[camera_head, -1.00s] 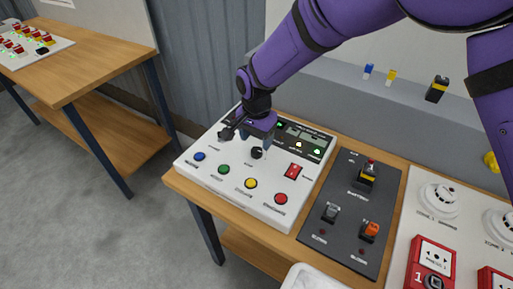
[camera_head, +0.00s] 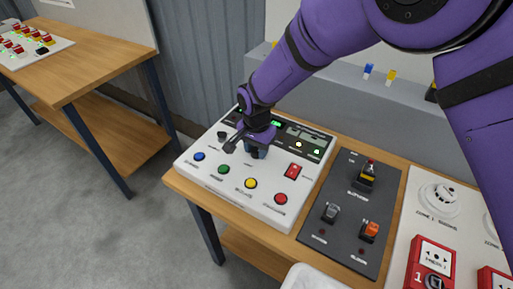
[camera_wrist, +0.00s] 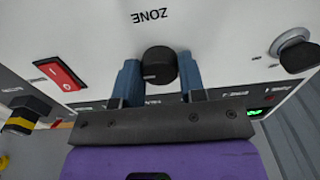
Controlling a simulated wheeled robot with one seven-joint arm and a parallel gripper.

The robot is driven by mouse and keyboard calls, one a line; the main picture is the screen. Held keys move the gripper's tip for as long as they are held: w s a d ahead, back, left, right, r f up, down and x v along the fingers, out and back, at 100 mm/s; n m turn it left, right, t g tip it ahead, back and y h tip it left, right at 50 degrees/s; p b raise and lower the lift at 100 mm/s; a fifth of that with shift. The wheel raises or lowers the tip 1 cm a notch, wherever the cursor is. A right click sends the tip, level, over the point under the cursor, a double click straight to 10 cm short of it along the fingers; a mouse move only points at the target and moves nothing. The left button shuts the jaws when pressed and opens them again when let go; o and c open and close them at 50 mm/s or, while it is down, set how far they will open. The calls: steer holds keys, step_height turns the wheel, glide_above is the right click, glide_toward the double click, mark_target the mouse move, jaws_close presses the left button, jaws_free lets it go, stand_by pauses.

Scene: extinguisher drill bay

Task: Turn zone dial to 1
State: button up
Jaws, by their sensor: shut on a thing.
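The zone dial (camera_wrist: 160,64) is a round black knob on the white control panel (camera_head: 212,176), beside the printed word ZONE in the wrist view. My gripper (camera_wrist: 160,82) is at the dial, with one blue finger on each side of it, and is shut on it. In the head view my gripper (camera_head: 256,152) is low over the upper middle of the panel and hides the dial. The dial's pointer mark and its setting cannot be read.
A red rocker switch (camera_head: 293,171) lies right of my gripper and another knob (camera_head: 222,135) lies left. Blue, green, yellow and red buttons (camera_head: 224,169) line the panel's front. A dark switch board (camera_head: 345,215) adjoins on the right.

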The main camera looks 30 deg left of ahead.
steer(key=shift+n, duration=0.4)
steer(key=n, duration=1.3)
steer(key=shift+n, duration=2)
steer(key=o, duration=0.9)
